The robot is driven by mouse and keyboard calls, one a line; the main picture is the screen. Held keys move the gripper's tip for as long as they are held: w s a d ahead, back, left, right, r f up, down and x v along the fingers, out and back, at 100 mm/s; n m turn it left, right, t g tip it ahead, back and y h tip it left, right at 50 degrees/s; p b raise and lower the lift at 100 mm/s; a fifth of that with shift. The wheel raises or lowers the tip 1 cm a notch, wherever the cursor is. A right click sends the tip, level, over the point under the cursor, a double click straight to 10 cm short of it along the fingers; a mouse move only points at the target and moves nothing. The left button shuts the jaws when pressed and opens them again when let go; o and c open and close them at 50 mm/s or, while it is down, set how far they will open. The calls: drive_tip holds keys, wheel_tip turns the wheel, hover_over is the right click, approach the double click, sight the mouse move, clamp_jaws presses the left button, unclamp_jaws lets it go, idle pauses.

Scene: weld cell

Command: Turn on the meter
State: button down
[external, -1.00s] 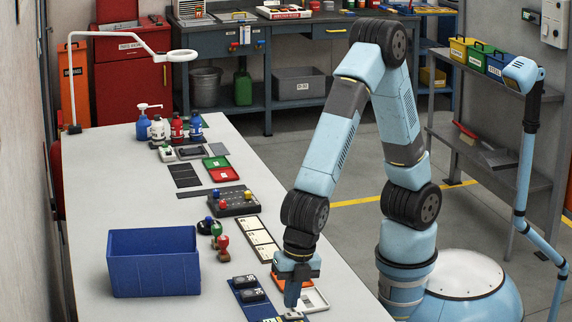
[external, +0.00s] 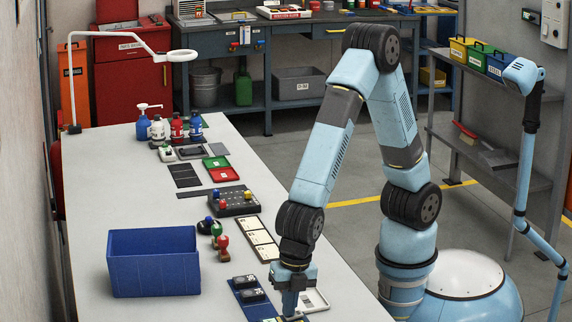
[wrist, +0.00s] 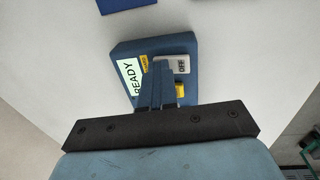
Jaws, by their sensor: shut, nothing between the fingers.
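The meter (wrist: 150,46) shows in the wrist view as a dark blue box with a pale screen (wrist: 130,77) reading "READY". Next to the screen are a small yellow label, a grey plate (wrist: 182,65) marked "OFF" and a yellow part (wrist: 181,90) at its lower right. My gripper (wrist: 160,68) is shut and empty, with its fingertips over the middle of the meter beside the "OFF" plate. The fingers hide part of the face, and I cannot tell whether they touch it. In the external view my gripper (external: 290,312) is low over the near end of the table.
A blue bin (external: 153,262) stands to the left on the table. Dark devices on a blue mat (external: 240,290) lie just left of my gripper. Stamps (external: 220,240), a white card strip (external: 262,238) and a control box (external: 233,205) lie further back.

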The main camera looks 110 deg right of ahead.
drive_tip(key=shift+s, duration=0.15)
drive_tip(key=shift+s+r, duration=0.1)
drive_tip(key=shift+s, duration=0.6)
drive_tip(key=shift+r, duration=0.1)
wheel_tip(320, 180, up, 14)
drive_tip(key=s, duration=0.2)
drive_tip(key=shift+f, duration=0.2)
